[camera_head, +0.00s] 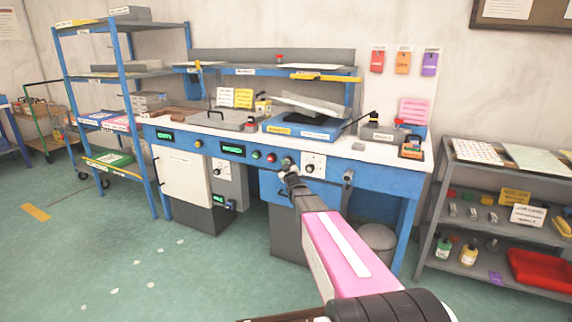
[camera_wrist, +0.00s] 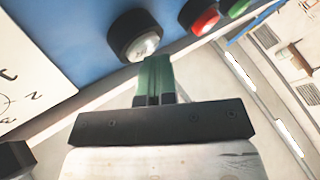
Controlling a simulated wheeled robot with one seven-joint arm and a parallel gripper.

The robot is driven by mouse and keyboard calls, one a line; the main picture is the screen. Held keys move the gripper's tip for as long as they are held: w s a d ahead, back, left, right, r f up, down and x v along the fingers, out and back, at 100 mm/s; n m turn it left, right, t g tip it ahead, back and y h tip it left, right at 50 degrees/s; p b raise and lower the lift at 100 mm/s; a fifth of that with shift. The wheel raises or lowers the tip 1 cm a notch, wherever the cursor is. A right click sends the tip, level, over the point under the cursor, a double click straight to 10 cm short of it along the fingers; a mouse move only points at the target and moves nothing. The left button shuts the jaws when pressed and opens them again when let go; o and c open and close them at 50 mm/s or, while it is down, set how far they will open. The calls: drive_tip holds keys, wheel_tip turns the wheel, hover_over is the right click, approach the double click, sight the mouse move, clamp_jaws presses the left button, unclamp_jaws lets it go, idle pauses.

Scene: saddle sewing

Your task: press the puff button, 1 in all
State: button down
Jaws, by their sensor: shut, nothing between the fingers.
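My gripper (camera_head: 287,170) is at the blue front panel of the bench, and its closed green fingers (camera_wrist: 154,66) show in the wrist view. The fingertips are right at a round button (camera_wrist: 134,36) with a black collar and pale centre; I cannot tell whether they touch it. This button (camera_head: 287,160) is partly behind my gripper in the head view. A red button (camera_head: 271,157) and a green button (camera_head: 256,155) sit to its left; they also show in the wrist view as red (camera_wrist: 203,15) and green (camera_wrist: 236,7). No readable label marks the puff button.
A white dial plate (camera_head: 313,165) is right of the button, also in the wrist view (camera_wrist: 30,75). A lit green display (camera_head: 232,149) is further left. The bench top (camera_head: 345,150) carries a blue press. Grey shelves (camera_head: 440,200) stand right; the floor left is open.

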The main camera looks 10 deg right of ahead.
drive_tip(key=shift+s, duration=0.1)
drive_tip(key=shift+s+a, duration=0.55)
drive_tip(key=shift+s, duration=0.15)
drive_tip(key=s+a, duration=0.1)
drive_tip(key=s, duration=0.1)
drive_tip(key=s+a, duration=0.2)
idle(0.6)
idle(0.5)
